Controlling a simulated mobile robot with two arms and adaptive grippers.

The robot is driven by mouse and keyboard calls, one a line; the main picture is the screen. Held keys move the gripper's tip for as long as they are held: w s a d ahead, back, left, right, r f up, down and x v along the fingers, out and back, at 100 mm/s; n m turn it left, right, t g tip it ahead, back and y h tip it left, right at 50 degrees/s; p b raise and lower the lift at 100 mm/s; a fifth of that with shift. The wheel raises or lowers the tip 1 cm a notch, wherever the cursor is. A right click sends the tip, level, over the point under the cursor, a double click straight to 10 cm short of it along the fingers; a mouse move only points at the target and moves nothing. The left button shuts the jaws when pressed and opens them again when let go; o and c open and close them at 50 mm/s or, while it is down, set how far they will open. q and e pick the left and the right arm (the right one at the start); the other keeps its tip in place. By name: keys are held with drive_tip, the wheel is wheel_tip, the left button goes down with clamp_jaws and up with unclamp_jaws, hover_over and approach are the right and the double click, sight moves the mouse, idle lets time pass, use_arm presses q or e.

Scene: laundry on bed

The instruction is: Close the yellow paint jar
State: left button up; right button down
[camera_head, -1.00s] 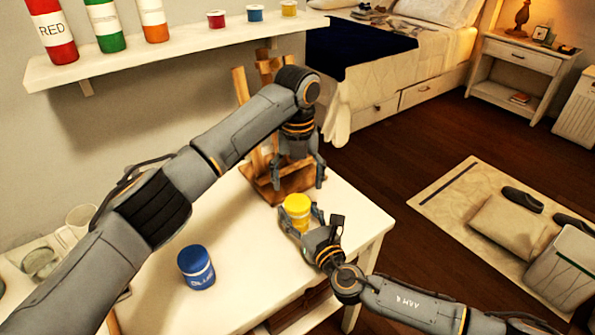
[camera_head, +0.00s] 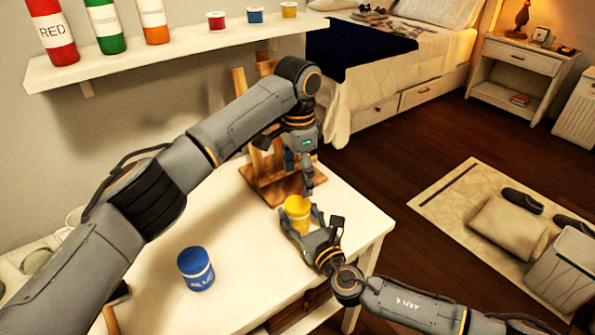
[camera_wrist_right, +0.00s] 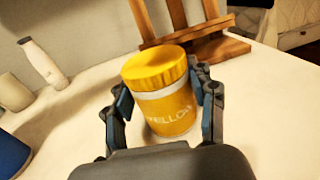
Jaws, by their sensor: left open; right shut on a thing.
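The yellow paint jar (camera_head: 298,209) stands upright near the table's far right corner. In the right wrist view the jar body (camera_wrist_right: 170,110) reads "YELLO" and its yellow lid (camera_wrist_right: 154,68) sits on top, above a white band. I cannot tell how tightly the lid is on. My right gripper (camera_head: 300,222) is shut around the jar's body, one finger on each side, also seen in the right wrist view (camera_wrist_right: 165,100). My left gripper (camera_head: 299,176) is open and empty, pointing down just above the lid.
A blue paint jar (camera_head: 196,268) stands on the white table (camera_head: 240,235), left of the yellow one. A wooden easel (camera_head: 262,180) stands behind the left gripper. A wall shelf (camera_head: 180,52) holds bottles and small pots. The table front between the jars is clear.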

sight(297, 203)
use_arm(q)
drive_tip(key=n, duration=0.5)
drive_tip(key=shift+r+n, duration=0.25)
drive_tip(key=shift+n, duration=0.15)
drive_tip(key=n, duration=0.5)
drive_tip(key=shift+r, duration=0.2)
drive_tip(key=shift+f, duration=0.1)
drive_tip(key=shift+f, duration=3.95)
drive_tip(key=shift+c, duration=0.5)
